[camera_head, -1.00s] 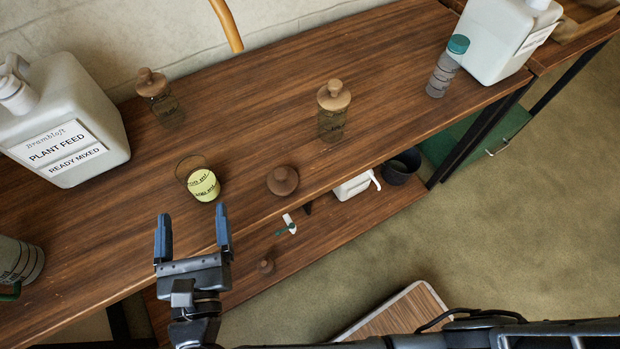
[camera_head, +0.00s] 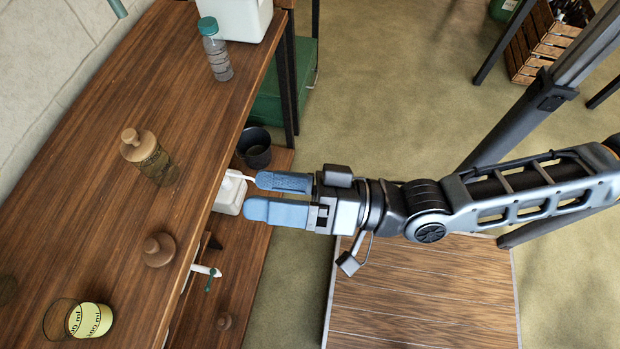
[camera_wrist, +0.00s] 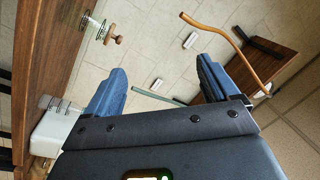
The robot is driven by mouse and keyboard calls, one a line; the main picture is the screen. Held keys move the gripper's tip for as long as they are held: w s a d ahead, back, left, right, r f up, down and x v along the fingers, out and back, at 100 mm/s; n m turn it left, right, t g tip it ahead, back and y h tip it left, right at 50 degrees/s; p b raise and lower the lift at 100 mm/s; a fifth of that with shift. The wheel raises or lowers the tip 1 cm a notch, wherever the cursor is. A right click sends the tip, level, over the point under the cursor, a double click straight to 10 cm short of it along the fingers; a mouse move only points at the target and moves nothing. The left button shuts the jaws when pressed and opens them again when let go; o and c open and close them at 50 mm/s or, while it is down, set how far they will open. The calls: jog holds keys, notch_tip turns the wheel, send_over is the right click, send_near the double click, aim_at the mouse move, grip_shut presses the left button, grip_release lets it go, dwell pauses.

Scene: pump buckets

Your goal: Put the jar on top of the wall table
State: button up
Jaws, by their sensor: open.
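The wooden table along the wall (camera_head: 105,225) fills the left of the head view. A clear jar with a wooden stopper (camera_head: 157,168) stands on it; it also seems to show in the wrist view (camera_wrist: 101,30). A squat thing with a wooden knob top (camera_head: 158,249) is nearer the front edge; its body is hard to make out. A glass beaker with a yellow-green label (camera_head: 92,320) is at lower left. I cannot tell which is the task's jar. My gripper (camera_head: 252,195) is open and empty, beyond the table's front edge, apart from everything on it.
A grey bottle with a teal cap (camera_head: 216,58) and a white container (camera_head: 240,18) stand at the table's far end. The lower shelf holds a dark pot (camera_head: 254,150) and a white bottle (camera_head: 229,196). A crate (camera_head: 545,45) is at upper right.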

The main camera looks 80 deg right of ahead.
jog(key=s+d+r+n+g+h, duration=0.1)
jog(key=s+n+g+h, duration=0.1)
jog(key=s+n+g, duration=0.2)
jog(key=s+n, duration=0.3)
jog(key=s, duration=0.1)
jog(key=shift+s+d+r+n, duration=0.15)
jog(key=shift+s+d+n, duration=0.05)
jog(key=shift+d+n, duration=0.1)
